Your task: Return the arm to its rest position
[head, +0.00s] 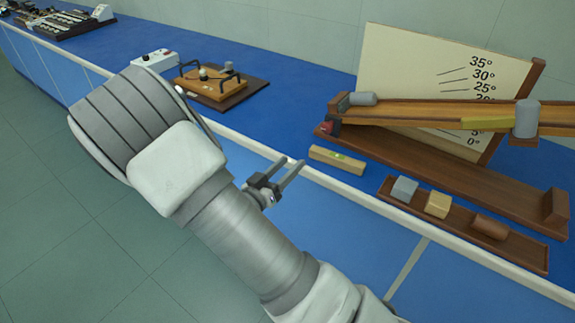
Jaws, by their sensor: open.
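My gripper (289,172) is in the middle of the head view, at the end of my grey and white arm (245,235). The arm reaches up from the lower right and bends near the white link at the left. The gripper's fingers are apart and point up and right, toward the bench edge. I see nothing between them.
A wooden incline with an angle board (410,60) stands at the right, a grey cylinder (527,119) on its ramp. A tray (460,233) in front holds small blocks and a brown cylinder. A wooden apparatus (215,88) sits farther back. Open floor (60,230) lies left.

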